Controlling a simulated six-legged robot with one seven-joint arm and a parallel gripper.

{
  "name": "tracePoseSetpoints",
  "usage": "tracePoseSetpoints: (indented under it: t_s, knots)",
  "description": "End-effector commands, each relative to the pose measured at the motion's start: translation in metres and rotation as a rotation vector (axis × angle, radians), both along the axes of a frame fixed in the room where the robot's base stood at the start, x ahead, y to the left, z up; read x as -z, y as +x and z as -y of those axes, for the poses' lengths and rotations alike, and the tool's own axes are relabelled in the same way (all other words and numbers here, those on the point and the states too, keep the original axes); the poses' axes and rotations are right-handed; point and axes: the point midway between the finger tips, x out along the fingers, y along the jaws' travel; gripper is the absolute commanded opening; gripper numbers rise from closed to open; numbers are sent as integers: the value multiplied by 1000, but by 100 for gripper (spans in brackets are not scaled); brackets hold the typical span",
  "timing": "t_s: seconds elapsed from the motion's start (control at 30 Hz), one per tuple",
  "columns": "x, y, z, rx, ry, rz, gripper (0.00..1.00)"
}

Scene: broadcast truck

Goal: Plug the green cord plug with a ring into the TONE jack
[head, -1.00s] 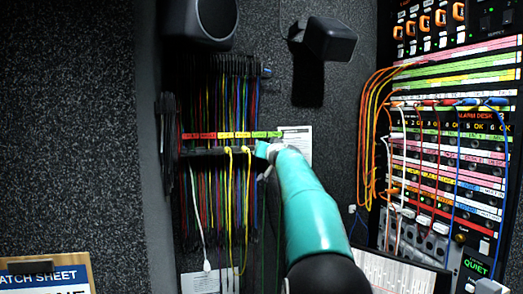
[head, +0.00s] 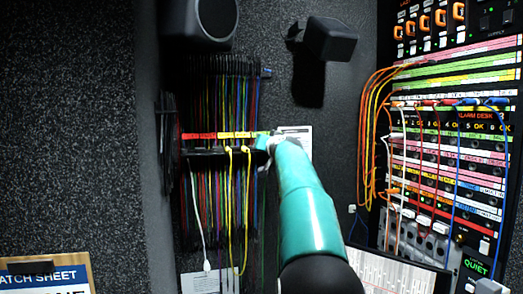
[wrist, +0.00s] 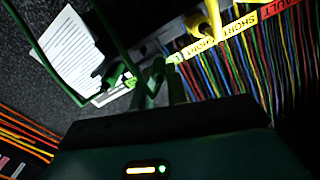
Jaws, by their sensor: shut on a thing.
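My gripper (head: 268,143) is at the right end of the cord rack (head: 215,152), at the height of the colored labels. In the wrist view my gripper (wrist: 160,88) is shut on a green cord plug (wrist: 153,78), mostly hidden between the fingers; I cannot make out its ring. Green cord (wrist: 108,25) runs past it toward the upper left. Another green plug or cord part (wrist: 116,75) shows at the rack's end, just left of the fingers. The jack panel (head: 450,160) stands far to the right of my gripper; I cannot read which jack is TONE.
Yellow cords (head: 245,200) and a white cord (head: 198,215) hang from the rack left of my gripper. Orange cords (head: 368,140) loop beside the panel, and several cords cross its front. A black speaker box (head: 332,39) juts from the wall above. A paper sheet (head: 302,133) is behind my gripper.

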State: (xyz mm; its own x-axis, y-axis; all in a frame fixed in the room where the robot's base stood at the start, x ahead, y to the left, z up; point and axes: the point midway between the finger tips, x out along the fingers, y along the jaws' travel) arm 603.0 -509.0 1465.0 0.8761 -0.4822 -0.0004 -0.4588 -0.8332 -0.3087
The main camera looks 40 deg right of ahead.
Motion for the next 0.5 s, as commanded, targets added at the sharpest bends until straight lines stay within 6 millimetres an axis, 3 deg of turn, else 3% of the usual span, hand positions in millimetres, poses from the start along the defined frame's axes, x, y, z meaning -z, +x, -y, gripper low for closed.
tracePoseSetpoints:
  t_s: [0.5]
  knots:
    - [-1,-24,-13,1,-1,2,0]
